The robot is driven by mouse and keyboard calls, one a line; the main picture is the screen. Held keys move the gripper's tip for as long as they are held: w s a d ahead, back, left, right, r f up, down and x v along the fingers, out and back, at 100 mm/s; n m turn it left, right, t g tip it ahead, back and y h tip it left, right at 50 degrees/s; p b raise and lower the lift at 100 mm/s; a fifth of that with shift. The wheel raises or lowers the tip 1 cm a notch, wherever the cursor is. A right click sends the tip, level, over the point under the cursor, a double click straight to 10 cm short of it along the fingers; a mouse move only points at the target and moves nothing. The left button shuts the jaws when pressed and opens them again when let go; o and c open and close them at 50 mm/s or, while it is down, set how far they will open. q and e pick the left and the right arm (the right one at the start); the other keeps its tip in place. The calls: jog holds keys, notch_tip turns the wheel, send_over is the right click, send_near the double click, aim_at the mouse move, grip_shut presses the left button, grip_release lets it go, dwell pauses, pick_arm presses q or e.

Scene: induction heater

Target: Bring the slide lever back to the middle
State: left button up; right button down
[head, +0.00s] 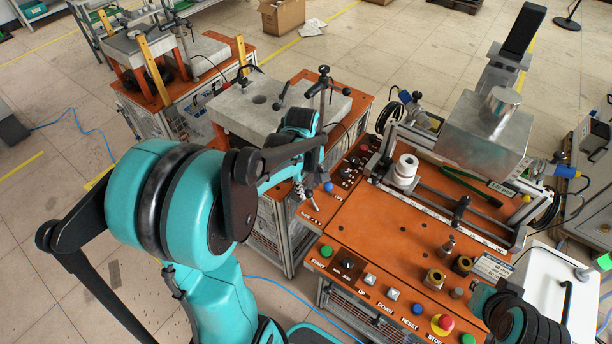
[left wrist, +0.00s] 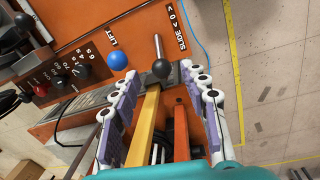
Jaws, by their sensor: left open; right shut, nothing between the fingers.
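The slide lever, a metal rod with a black ball knob (left wrist: 161,68), stands at the orange panel's edge by the printed SLIDE label (left wrist: 178,27) in the left wrist view. My left gripper (left wrist: 161,82) is open, its two padded fingers on either side of the knob, with gaps visible on both sides. I cannot tell which way the lever leans. In the head view my left gripper (head: 301,193) is at the panel's left edge, near the blue lift knob (head: 328,187); the slide lever is hard to make out there. My right gripper is not in view.
The blue lift knob (left wrist: 118,60) stands close to my left finger. A grey stone block (head: 245,110) stands behind my left wrist.

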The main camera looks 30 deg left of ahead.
aim_at(310, 194)
pick_arm(q)
jog(key=f, duration=0.2)
jog(key=f+b, duration=0.1)
jog(key=f, duration=0.2)
jog(key=f+b, duration=0.1)
jog(key=f, duration=0.1)
jog(key=shift+w+d+f, duration=0.15)
jog(key=shift+w+f, duration=0.15)
grip_shut()
